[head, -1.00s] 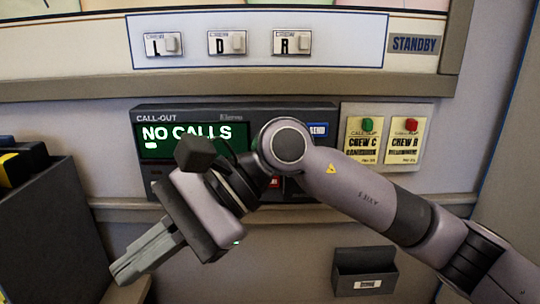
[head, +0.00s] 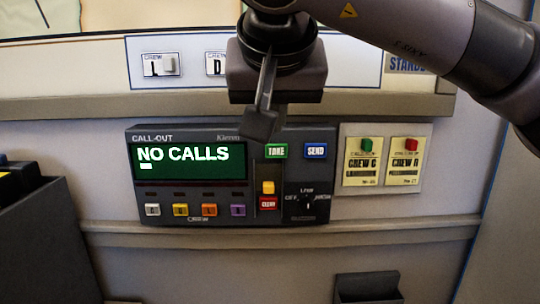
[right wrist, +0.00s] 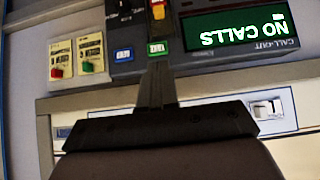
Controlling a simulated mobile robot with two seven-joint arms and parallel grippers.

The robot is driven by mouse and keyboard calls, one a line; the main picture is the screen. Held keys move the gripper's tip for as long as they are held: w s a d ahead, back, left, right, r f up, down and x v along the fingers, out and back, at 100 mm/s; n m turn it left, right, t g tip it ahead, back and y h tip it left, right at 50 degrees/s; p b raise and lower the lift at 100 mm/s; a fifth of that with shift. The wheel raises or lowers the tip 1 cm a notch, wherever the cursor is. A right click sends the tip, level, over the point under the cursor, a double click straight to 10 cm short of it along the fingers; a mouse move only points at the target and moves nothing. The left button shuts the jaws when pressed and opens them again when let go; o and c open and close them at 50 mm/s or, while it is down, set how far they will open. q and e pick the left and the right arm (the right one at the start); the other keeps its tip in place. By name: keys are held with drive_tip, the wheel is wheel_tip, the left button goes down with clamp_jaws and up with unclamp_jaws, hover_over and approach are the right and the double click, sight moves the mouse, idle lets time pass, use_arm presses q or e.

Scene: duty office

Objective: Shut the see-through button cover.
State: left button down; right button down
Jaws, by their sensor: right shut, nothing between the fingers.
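The call-out unit (head: 190,190) is a dark grey panel on the wall, with a lit screen reading NO CALLS. A red button (head: 268,203) sits right of its colored buttons, with a yellow block (head: 268,187) just above it. The block also shows near the top of the right wrist view (right wrist: 158,12). The see-through cover itself is too faint to make out, so I cannot tell its angle. My right gripper (right wrist: 156,72) is shut and empty, its fingers directed at the panel near the green TAKE button (head: 276,151). My left gripper is not in view.
A blue SEND button (head: 315,151) and a rotary switch (head: 306,203) flank the red button on the right. Two yellow crew cards (head: 382,160) are to the right. A ledge (head: 200,236) runs below the unit. A dark wall holder (head: 367,288) hangs lower right.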

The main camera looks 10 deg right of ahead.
hover_over(271, 184)
drive_tip(key=s, duration=0.2)
drive_tip(key=f, duration=0.7)
drive_tip(key=shift+a+f, duration=0.1)
drive_tip(key=shift+a, duration=0.1)
wheel_tip(271, 184, down, 2)
drive_tip(key=shift+s+f, duration=0.15)
drive_tip(key=shift+f, duration=0.05)
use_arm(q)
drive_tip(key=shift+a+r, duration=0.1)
use_arm(e)
drive_tip(key=shift+f, duration=0.65)
